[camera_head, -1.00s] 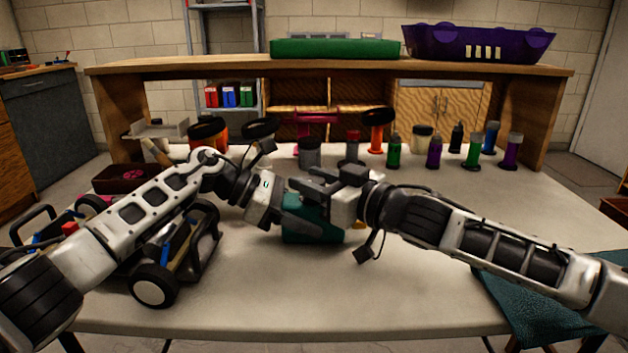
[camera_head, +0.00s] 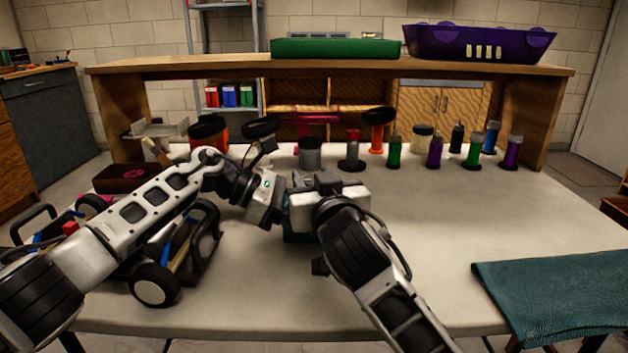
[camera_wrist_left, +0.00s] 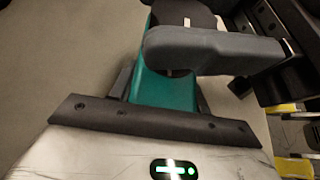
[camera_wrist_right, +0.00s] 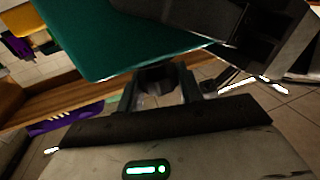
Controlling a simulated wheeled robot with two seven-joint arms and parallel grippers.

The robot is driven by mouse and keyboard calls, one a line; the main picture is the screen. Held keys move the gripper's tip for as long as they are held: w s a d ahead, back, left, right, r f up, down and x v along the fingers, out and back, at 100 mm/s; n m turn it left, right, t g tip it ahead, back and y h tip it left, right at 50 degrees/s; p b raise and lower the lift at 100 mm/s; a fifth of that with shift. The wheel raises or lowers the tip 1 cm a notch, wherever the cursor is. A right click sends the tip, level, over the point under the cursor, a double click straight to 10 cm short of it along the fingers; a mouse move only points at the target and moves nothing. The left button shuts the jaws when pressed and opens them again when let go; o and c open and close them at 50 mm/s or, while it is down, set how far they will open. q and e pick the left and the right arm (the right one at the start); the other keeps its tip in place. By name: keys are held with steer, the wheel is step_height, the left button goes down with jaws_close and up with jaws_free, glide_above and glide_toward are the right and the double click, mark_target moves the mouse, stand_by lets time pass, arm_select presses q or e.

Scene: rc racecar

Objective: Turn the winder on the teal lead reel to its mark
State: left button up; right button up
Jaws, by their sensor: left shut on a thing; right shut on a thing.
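The teal lead reel (camera_head: 292,237) is at the middle of the table, mostly hidden behind my grippers in the head view. Its teal body shows in the left wrist view (camera_wrist_left: 168,92) and the right wrist view (camera_wrist_right: 115,45). My left gripper (camera_head: 280,208) is shut on the reel body from the left. My right gripper (camera_head: 312,190) is at the reel's upper part, shut on a small dark part between its fingers, seemingly the winder (camera_wrist_right: 158,84). The winder is largely covered by the fingers. I cannot make out the mark.
An RC car (camera_head: 155,283) stands left, under my left arm. Several bottles (camera_head: 434,152) and the grey cylinder (camera_head: 310,153) stand along the back. A dark red box (camera_head: 125,178) lies back left. A teal cloth (camera_head: 555,290) hangs over the right front edge.

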arm_select(q)
steer(key=shift+s+d, duration=0.1)
steer(key=shift+d, duration=0.05)
arm_select(e)
steer(key=o, duration=1)
steer(key=v, duration=1.2)
steer(key=shift+a, duration=0.1)
arm_select(q)
steer(key=o, duration=1)
steer(key=shift+a, duration=0.2)
